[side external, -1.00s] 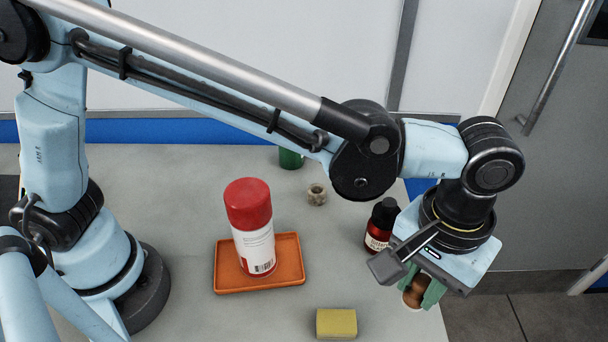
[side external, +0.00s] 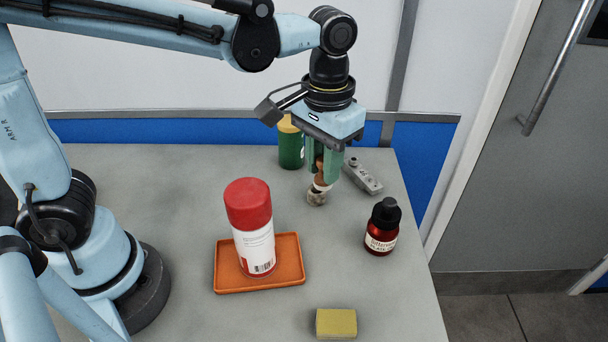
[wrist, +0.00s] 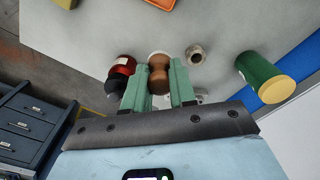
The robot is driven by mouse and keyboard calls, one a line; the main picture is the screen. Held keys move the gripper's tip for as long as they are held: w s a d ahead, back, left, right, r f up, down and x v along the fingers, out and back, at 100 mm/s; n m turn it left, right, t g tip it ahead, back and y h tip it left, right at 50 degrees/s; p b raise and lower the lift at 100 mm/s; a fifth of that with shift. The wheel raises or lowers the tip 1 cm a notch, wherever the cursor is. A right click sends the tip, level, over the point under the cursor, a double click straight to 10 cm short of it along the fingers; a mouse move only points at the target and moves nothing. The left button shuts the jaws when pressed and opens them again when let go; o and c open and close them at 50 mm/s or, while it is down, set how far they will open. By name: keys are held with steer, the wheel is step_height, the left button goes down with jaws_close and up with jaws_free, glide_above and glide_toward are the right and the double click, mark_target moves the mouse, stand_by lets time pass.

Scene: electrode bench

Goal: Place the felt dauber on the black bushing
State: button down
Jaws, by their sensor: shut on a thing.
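The felt dauber (side external: 321,181) has a brown, waisted wooden body and a pale end. My gripper (side external: 325,172) points down and its green fingers are shut on the dauber, which hangs upright with the pale end lowest. In the wrist view the dauber (wrist: 158,76) sits between the fingertips (wrist: 160,85). The bushing (side external: 317,198) is a small ring on the table that looks grey-beige rather than black. In the side view the dauber's lower end overlaps its top; contact cannot be told. In the wrist view the bushing (wrist: 195,55) shows to the right of the dauber, apart from it.
A green jar with a yellow lid (side external: 291,148) stands behind the bushing, and a grey device (side external: 362,176) lies to the right. A dark red dropper bottle (side external: 381,232) stands front right. A red-capped canister (side external: 252,225) stands on an orange tray (side external: 226,280). A yellow sponge (side external: 336,323) lies in front.

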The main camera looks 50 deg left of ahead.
steer(key=w+a+f, duration=0.1)
steer(key=w+a, duration=0.1)
steer(key=w+a+f, duration=0.3)
steer(key=a+f, duration=0.1)
steer(key=shift+w+a+f, duration=0.25)
steer(key=shift+w+a, duration=0.15)
steer(key=shift+f, duration=1.95)
steer(key=shift+f, duration=0.15)
steer(key=c, duration=0.9)
jaws_free()
step_height(320, 180, up, 12)
steer(key=f, duration=0.1)
steer(key=shift+s+a+f+t, duration=0.3)
steer(key=shift+s+a+t, duration=0.8)
steer(key=shift+s, duration=0.6)
steer(key=shift+s+a+f+t, duration=0.3)
steer(key=shift+s+a+t, duration=0.65)
steer(key=shift+s+t, duration=0.55)
steer(key=shift+s+a+f+t, duration=0.3)
steer(key=shift+s+a+t, duration=0.7)
steer(key=shift+s, duration=0.9)
